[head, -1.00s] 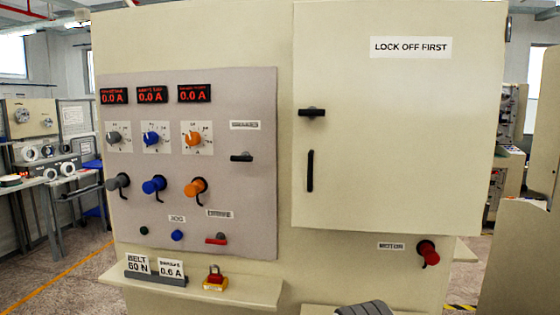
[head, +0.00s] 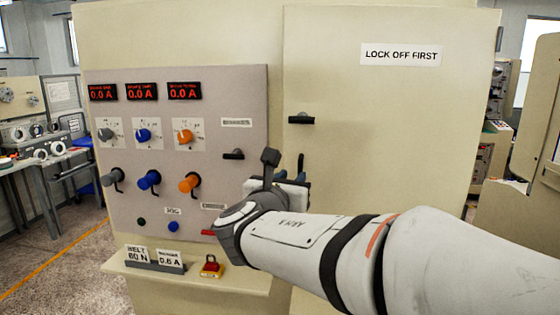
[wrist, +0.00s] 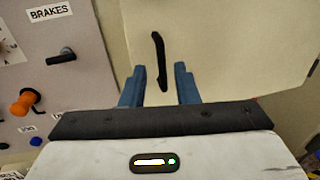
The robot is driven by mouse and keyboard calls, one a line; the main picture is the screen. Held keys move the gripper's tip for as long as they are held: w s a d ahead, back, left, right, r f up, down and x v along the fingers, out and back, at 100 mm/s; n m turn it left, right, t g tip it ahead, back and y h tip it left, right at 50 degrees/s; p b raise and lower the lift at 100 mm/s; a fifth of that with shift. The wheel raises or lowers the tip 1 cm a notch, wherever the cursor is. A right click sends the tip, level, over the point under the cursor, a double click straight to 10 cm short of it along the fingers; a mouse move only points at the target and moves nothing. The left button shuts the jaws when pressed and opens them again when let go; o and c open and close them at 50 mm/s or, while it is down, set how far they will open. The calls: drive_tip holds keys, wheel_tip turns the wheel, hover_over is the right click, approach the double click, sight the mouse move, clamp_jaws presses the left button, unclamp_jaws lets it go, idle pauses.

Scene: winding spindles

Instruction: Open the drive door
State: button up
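The drive door (head: 390,130) is a large cream panel labelled "LOCK OFF FIRST"; it looks closed in the head view. A black latch (head: 301,119) sits near its left edge, turned horizontal. Below it is a black vertical handle, mostly hidden behind my arm in the head view. In the wrist view the handle (wrist: 159,61) stands upright on the door (wrist: 220,50), ahead of my fingers. My gripper (wrist: 160,76) has two blue fingers, spread apart. The handle's lower end lies between the fingertips in the picture; I see no contact.
Left of the door is a grey panel (head: 200,90) with displays, dials, coloured knobs and a black brake lever (head: 233,154). A shelf (head: 200,287) below carries signs and a red padlock (head: 210,263) on a yellow base. Protruding knobs are close to my wrist's left.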

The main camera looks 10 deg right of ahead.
sight(299, 168)
drive_tip(key=p+x, duration=0.1)
drive_tip(key=x, duration=0.6)
drive_tip(key=shift+w+d+p, duration=0.1)
drive_tip(key=shift+w+p, duration=0.25)
drive_tip(key=shift+c, duration=0.5)
clamp_jaws()
